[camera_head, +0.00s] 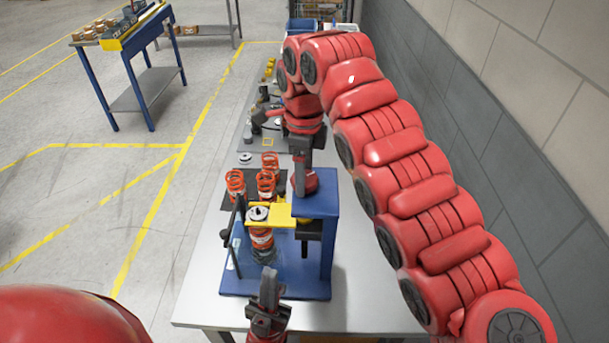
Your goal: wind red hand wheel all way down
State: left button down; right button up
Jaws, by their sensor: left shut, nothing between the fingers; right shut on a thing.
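The blue fixture (315,206) stands on the near part of the bench. Its red hand wheel (308,183) sits on top of the blue head and is partly hidden by my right gripper. My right gripper (302,178) points down from above and is shut on the hand wheel. A yellow plate (282,215) reaches left from the head, over an orange spring (261,238) standing above the blue base. My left gripper (269,280) is shut and empty, pointing up in front of the base's near edge.
Several loose orange springs (236,184) stand on a dark mat behind the fixture. A thin dark post (240,215) rises at the fixture's left. The grey wall (460,110) runs along the right. The bench top (205,270) is bare at the left front.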

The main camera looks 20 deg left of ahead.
jog(key=m, duration=0.4)
jog(key=shift+m, duration=0.4)
jog(key=m, duration=0.3)
jog(key=o, duration=1.3)
